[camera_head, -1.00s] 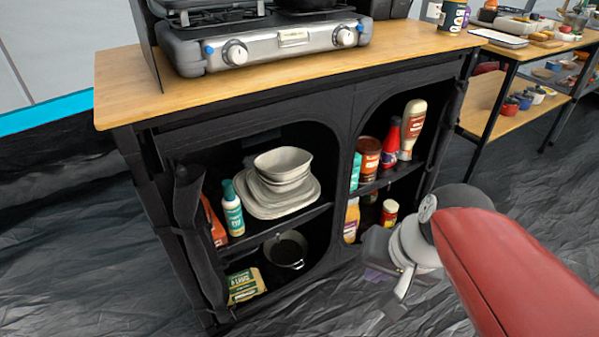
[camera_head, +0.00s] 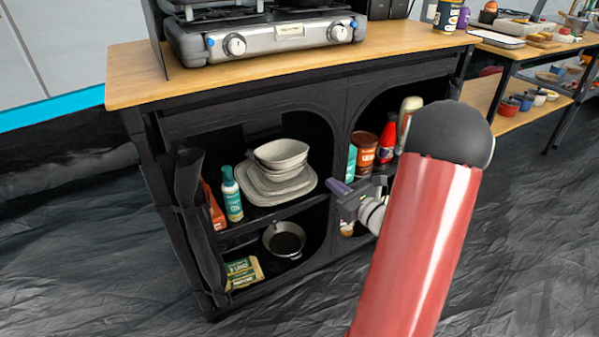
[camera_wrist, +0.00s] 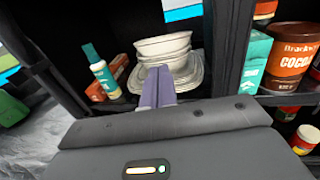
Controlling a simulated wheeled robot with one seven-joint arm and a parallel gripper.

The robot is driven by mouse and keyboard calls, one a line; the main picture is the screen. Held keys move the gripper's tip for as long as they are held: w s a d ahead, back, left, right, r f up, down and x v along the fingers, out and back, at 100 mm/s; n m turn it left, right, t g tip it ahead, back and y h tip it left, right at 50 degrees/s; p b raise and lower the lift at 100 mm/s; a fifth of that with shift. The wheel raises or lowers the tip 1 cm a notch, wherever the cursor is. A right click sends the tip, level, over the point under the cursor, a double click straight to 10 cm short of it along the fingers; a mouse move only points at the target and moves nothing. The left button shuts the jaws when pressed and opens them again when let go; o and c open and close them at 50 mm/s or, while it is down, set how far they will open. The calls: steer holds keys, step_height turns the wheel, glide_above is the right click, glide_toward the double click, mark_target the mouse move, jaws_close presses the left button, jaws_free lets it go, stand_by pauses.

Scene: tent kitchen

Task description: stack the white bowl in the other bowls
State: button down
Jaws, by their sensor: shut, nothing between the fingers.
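A stack of white bowls (camera_head: 281,155) sits on white square plates (camera_head: 266,190) on the upper left shelf of the black cabinet. The top bowl leans a little within the stack. In the wrist view the bowls (camera_wrist: 163,45) and the plates (camera_wrist: 193,78) show straight beyond my fingers. My gripper (camera_head: 340,187) is in front of the cabinet's middle divider, right of the bowls and apart from them. In the wrist view its purple fingers (camera_wrist: 158,88) are together and empty. No separate white bowl shows elsewhere.
A teal-capped bottle (camera_head: 231,194) and an orange box (camera_head: 213,207) stand left of the plates. A pan (camera_head: 284,239) and a yellow-green packet (camera_head: 243,272) are on the lower shelf. The divider (camera_head: 341,135) separates the right compartment with jars and bottles.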

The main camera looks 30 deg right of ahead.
mark_target(296, 157)
steer(key=w+a+p, duration=0.1)
steer(key=w+a, duration=0.2)
steer(key=w, duration=1)
steer(key=shift+w, duration=0.1)
steer(key=shift+w+a+f+b, duration=0.15)
steer(key=shift+w+b, duration=0.4)
steer(key=shift+w, duration=0.6)
steer(key=shift+w+a, duration=0.1)
steer(key=shift+w, duration=0.1)
steer(key=shift+r, duration=0.2)
steer(key=shift+s, duration=0.1)
